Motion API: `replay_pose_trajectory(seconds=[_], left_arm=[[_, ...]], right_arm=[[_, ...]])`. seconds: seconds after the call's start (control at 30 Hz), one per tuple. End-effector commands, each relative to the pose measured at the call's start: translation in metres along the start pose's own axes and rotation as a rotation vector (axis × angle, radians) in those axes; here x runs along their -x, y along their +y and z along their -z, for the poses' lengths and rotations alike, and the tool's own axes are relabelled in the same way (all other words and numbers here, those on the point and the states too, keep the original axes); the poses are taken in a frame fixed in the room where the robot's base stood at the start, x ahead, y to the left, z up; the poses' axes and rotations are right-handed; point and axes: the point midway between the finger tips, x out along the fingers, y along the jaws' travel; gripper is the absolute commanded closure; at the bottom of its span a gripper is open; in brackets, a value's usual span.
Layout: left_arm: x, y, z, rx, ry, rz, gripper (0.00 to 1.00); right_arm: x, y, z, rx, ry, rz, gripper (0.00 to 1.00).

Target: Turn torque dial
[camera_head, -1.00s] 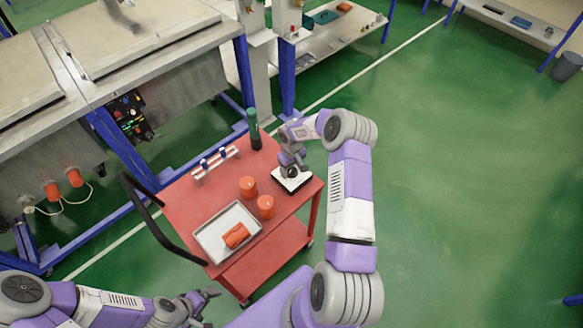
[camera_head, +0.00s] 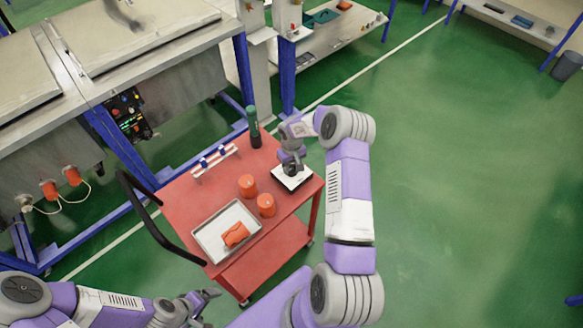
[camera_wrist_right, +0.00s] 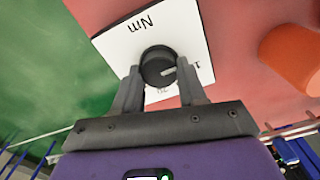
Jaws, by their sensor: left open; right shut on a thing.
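The torque dial (camera_wrist_right: 158,66) is a round black knob with a pale pointer mark, on a white plate (camera_wrist_right: 122,47) marked "Nm". My right gripper (camera_wrist_right: 157,78) is shut on the dial, with one finger at each side of it. In the head view the plate (camera_head: 283,184) lies at the right corner of the red cart top, and my right gripper (camera_head: 292,168) comes down onto it and hides most of the dial. My left gripper (camera_head: 207,299) is open and empty, low in the picture, in front of the cart.
The red cart (camera_head: 185,205) also carries orange cylinders (camera_head: 247,186), a metal tray (camera_head: 205,234) with an orange cloth-like item, a small rack (camera_head: 214,163) and a dark green bottle (camera_head: 254,128). A black handle (camera_head: 150,219) curves along its left side. The green floor to the right is clear.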

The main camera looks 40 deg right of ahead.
Motion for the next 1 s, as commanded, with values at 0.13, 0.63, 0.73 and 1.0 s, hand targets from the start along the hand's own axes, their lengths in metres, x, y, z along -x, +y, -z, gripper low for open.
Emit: replay_pose_trajectory(seconds=[0.13,0.63,0.73,1.0], left_arm=[[-0.014,-0.005,0.001,0.0,0.0,0.0,0.08],[-0.039,-0.015,0.002,0.0,0.0,0.0,0.08],[-0.041,-0.015,0.002,0.0,0.0,0.0,0.08],[-0.043,-0.016,0.002,0.0,0.0,0.0,0.08]], right_arm=[[-0.002,0.001,0.001,-0.114,0.002,-0.003,0.89],[-0.001,0.001,0.0,-0.458,0.0,-0.001,0.89],[-0.001,0.001,-0.001,-0.496,-0.001,-0.002,0.89],[0.0,0.001,-0.001,-0.543,-0.002,-0.001,0.89]])
